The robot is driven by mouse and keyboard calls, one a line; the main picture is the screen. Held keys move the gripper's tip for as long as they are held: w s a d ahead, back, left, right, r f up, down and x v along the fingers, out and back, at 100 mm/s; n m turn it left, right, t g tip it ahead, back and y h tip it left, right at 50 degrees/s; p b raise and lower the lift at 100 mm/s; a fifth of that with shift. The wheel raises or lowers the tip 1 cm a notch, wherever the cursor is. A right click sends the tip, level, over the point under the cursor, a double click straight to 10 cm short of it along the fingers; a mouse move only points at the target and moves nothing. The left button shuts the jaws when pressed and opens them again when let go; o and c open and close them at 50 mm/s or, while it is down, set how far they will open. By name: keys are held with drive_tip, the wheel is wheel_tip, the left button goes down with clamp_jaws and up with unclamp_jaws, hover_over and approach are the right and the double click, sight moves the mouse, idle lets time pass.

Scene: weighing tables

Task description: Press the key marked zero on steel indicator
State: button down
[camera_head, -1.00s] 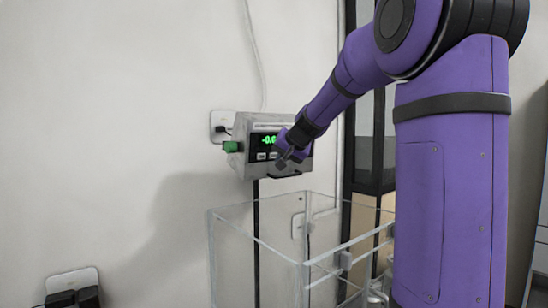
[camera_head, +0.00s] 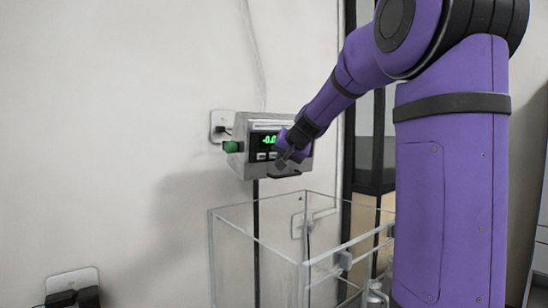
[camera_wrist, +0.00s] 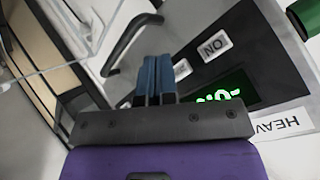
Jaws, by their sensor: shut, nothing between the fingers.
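The steel indicator (camera_head: 240,163) is a grey box on the wall side with a lit green display (camera_head: 268,140), partly covered by my arm. Two light keys show below the display. In the wrist view my blue fingers (camera_wrist: 157,75) point at the dark panel beside a white key (camera_wrist: 213,45) that seems to read ON. Another light key (camera_wrist: 182,69) lies right by the fingers, its marking partly hidden. I cannot tell whether the fingertips touch a key.
A clear open-topped box (camera_head: 232,215) stands below the indicator. A green knob (camera_head: 231,146) sticks out at its left side. A dark bar (camera_wrist: 132,38) runs along its edge in the wrist view. A wall socket (camera_head: 220,125) is behind it.

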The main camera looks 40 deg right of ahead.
drive_tip(key=shift+w, duration=0.15)
drive_tip(key=shift+w, duration=0.3)
drive_tip(key=shift+w+r, duration=0.1)
drive_tip(key=shift+w, duration=0.25)
idle(1.0)
drive_tip(key=shift+s, duration=0.75)
drive_tip(key=s, duration=0.3)
drive_tip(key=s+f, duration=0.1)
drive_tip(key=s, duration=0.1)
idle(0.5)
idle(0.8)
